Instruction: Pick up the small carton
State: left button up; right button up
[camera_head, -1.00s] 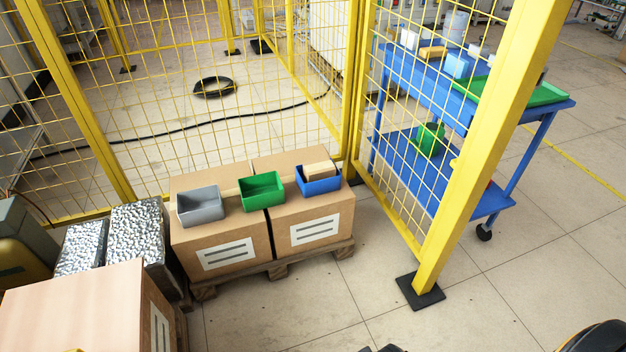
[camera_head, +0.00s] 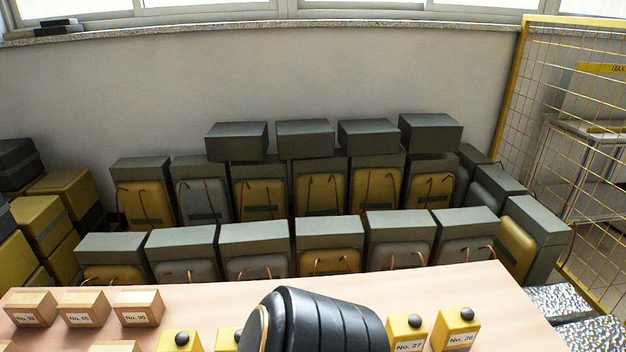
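Several small brown cartons stand on a light wooden table top (camera_head: 230,298) at the bottom left. Three in the back row show white labels: one carton (camera_head: 31,307) at the left end, a second carton (camera_head: 82,307) beside it, and a third carton (camera_head: 138,308) to the right, which seems to read No. 95. Tops of more cartons are cut off by the bottom edge. I cannot tell which one the task means. Neither of my grippers shows. A dark ribbed part of my own arm seems to cover the table's front middle.
Yellow blocks with black knobs stand on the table, such as one (camera_head: 458,329) at the right. Behind are rows of grey and yellow cased units (camera_head: 330,243) against a wall. A yellow mesh fence (camera_head: 545,140) is at the right.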

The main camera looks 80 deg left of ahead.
aim_at(139, 307)
jog(key=u, duration=4)
jog(key=i+j+z, duration=0.15)
jog(key=j+z, duration=0.9)
jog(key=j, duration=0.15)
jog(key=l+z, duration=0.1)
jog(key=z, duration=0.15)
jog(key=i+j+u, duration=0.2)
jog(key=k+l, duration=0.05)
